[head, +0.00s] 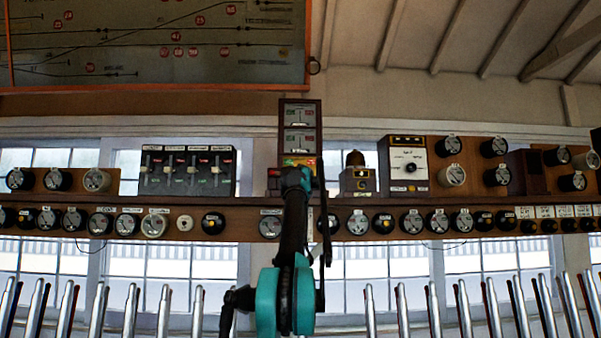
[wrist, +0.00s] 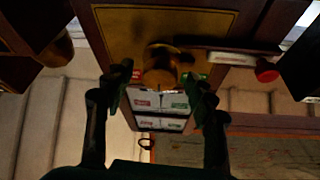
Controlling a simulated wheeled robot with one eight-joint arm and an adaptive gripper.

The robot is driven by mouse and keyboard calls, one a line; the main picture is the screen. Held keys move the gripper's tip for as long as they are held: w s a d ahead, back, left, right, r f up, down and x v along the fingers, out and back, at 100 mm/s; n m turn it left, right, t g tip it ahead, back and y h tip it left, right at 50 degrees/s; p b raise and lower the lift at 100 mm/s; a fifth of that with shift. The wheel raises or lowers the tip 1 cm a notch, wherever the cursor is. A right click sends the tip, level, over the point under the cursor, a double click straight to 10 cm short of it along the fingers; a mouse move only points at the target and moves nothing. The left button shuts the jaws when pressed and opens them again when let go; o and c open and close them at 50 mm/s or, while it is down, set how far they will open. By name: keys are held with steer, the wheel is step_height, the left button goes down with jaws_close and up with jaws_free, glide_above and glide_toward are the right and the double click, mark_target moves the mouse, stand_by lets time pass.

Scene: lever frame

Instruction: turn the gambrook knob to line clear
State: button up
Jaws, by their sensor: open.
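In the wrist view a round brass knob (wrist: 160,68) sits on a yellowish plate (wrist: 118,25) of a dark wooden instrument. My gripper (wrist: 158,80) is open, with one dark finger on each side of the knob in the picture. Gaps show between the fingers and the knob, and I cannot tell the depth between them. Two indicator windows (wrist: 160,112) with red and green labels show beyond the knob. In the head view the tall wooden instrument (head: 301,108) stands at the centre, and my arm and gripper hide its lower part. No name is readable on it.
A red-tipped part (wrist: 267,72) sticks out right of the knob in the wrist view. In the head view a four-switch box (head: 188,170) stands left, and a bell box (head: 357,181) and a dial instrument (head: 408,166) stand right. Several metal levers (head: 402,310) line the front.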

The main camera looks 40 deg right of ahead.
steer(key=shift+c, duration=0.5)
steer(key=c, duration=1.1)
steer(key=shift+o, duration=0.2)
steer(key=shift+n, duration=0.3)
steer(key=n+y, duration=0.2)
steer(key=n, duration=0.1)
steer(key=n+t+y, duration=0.1)
steer(key=n+y, duration=0.1)
steer(key=n, duration=0.2)
steer(key=n+t+y, duration=0.1)
steer(key=n, duration=0.3)
steer(key=shift+s+d+y, duration=0.1)
steer(key=shift+d+y, duration=0.2)
steer(key=shift+y, duration=0.1)
steer(key=shift+n, duration=0.7)
